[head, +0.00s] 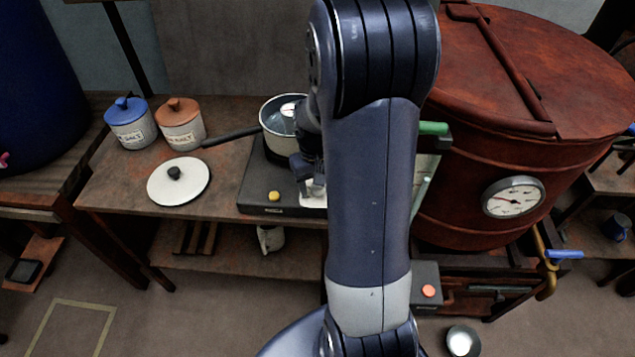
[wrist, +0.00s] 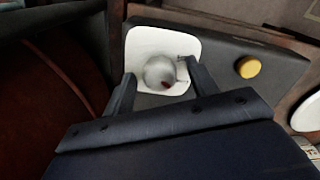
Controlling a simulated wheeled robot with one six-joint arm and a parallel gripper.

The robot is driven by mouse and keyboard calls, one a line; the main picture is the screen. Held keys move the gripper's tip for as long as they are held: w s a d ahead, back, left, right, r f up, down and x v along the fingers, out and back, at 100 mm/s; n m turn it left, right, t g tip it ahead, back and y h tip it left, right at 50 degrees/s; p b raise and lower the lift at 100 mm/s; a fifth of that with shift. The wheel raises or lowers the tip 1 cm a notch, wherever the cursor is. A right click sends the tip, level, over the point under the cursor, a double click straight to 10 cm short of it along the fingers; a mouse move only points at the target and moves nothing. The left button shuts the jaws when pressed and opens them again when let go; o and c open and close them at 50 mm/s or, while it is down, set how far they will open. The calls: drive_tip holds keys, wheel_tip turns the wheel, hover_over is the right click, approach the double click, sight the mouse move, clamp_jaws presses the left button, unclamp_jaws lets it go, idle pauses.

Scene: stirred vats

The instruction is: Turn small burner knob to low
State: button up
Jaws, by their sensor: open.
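The small burner is a dark box (head: 252,183) on the wooden bench, with a saucepan (head: 276,116) on top. Its front carries a white square plate, which shows in the wrist view (wrist: 147,40) and partly in the head view (head: 309,203). A round silvery knob (wrist: 158,73) with a dark red mark at its lower edge sits on this plate. My gripper (wrist: 161,71) is open, with one finger on each side of the knob in the wrist view. I cannot tell whether the fingers touch it. My arm hides the burner's right part in the head view.
A yellow button (head: 274,196) sits on the burner's front, beside the plate. A white lid (head: 178,181) and two lidded jars (head: 130,122) stand to the left. A big red vat (head: 520,110) with a gauge (head: 513,197) stands close on the right.

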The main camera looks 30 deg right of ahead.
wheel_tip(320, 180, up, 11)
drive_tip(key=p, duration=0.1)
drive_tip(key=shift+a, duration=0.2)
drive_tip(key=shift+f, duration=0.1)
idle(0.4)
drive_tip(key=f, duration=0.5)
drive_tip(key=f+b, duration=0.1)
drive_tip(key=f, duration=0.5)
drive_tip(key=shift+d, duration=0.2)
drive_tip(key=shift+r, duration=0.1)
